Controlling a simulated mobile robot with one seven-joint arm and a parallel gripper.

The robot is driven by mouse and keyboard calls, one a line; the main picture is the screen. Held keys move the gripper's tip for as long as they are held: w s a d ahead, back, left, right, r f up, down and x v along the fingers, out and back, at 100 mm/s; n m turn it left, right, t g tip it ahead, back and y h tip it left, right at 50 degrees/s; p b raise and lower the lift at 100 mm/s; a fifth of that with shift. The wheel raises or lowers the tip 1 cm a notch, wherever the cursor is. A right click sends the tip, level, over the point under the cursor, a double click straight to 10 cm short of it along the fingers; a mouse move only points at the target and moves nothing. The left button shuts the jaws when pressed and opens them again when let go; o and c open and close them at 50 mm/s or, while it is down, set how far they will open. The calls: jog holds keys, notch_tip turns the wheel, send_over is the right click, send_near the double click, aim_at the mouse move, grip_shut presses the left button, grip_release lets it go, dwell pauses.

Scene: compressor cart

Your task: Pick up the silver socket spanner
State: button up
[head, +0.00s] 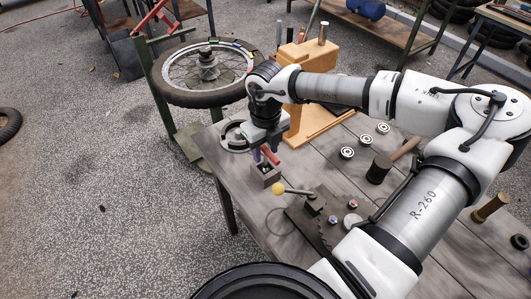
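I cannot make out a silver socket spanner for certain. A short silver cylinder (323,33) stands upright on the wooden stand (312,57) behind my arm; I cannot tell what it is. My gripper (265,157) points down near the left edge of the grey workbench. It is just above a small grey open box (265,176). A red piece (271,155) shows beside the fingers; I cannot tell whether it touches them. The finger gap is too small and dark to read.
A lever with a yellow ball (278,188) rises from a dark fixture (317,215). Several bearing-like rings (347,153) and a mallet (379,168) lie to the right. A grey ring-shaped part (234,137) sits at the bench corner.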

jog(key=shift+f, duration=0.6)
grip_shut()
jog(key=shift+r, duration=0.2)
